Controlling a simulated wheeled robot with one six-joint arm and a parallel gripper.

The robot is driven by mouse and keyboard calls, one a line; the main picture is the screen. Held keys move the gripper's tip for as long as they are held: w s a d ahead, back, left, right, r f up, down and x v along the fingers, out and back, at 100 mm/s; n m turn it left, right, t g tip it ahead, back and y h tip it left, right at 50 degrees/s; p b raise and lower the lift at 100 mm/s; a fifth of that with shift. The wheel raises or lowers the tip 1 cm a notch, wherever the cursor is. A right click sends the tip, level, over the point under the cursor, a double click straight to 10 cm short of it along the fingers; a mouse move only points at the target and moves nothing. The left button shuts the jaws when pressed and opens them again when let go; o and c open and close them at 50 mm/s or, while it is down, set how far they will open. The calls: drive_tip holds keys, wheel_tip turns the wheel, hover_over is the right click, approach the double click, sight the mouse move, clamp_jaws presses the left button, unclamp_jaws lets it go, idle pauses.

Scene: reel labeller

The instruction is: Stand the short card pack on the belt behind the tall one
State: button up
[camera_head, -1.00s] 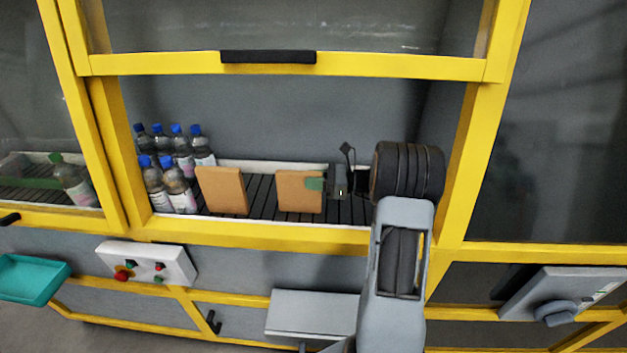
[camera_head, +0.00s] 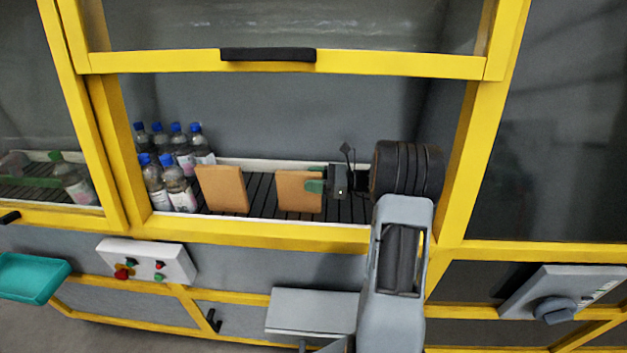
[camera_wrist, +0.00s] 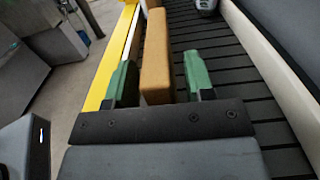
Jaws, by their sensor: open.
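The tall card pack (camera_head: 222,188) stands upright on the dark slatted belt (camera_head: 262,196), just right of the bottles. The short card pack (camera_head: 297,191) stands upright on the belt to its right, with a gap between them. My gripper (camera_head: 314,186) reaches in from the right at the short pack's right end. In the wrist view the green fingers (camera_wrist: 158,84) are open, one on each side of the short pack (camera_wrist: 155,55), with gaps visible. The far pack (camera_wrist: 151,3) shows only a sliver at the top edge there.
Several blue-capped bottles (camera_head: 172,168) stand at the belt's left end. A yellow frame rail (camera_head: 250,233) runs along the front of the opening, with a raised hatch with a black handle (camera_head: 268,56) above. Bare belt lies behind the packs.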

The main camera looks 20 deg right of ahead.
drive_tip(key=b+v, duration=0.2)
drive_tip(key=v, duration=0.5)
drive_tip(key=shift+d, duration=0.25)
drive_tip(key=shift+s+r, duration=0.15)
drive_tip(key=s+a+r+n+g+h+p, duration=0.2)
drive_tip(key=a+r+n+g, duration=0.15)
drive_tip(key=r+n, duration=0.2)
drive_tip(key=s+a+f+n+h+b, duration=0.1)
drive_tip(key=s+a+f+n+h, duration=0.1)
drive_tip(key=s+a+n+h, duration=0.5)
drive_tip(key=s+a+f+n+h+b, duration=0.1)
drive_tip(key=s+a+n+h, duration=0.5)
drive_tip(key=s+n, duration=0.3)
drive_tip(key=shift+a+f+n+g+h, duration=0.35)
drive_tip(key=shift+n+g+h, duration=0.1)
drive_tip(key=shift+n, duration=0.7)
drive_tip(key=shift+s, duration=0.15)
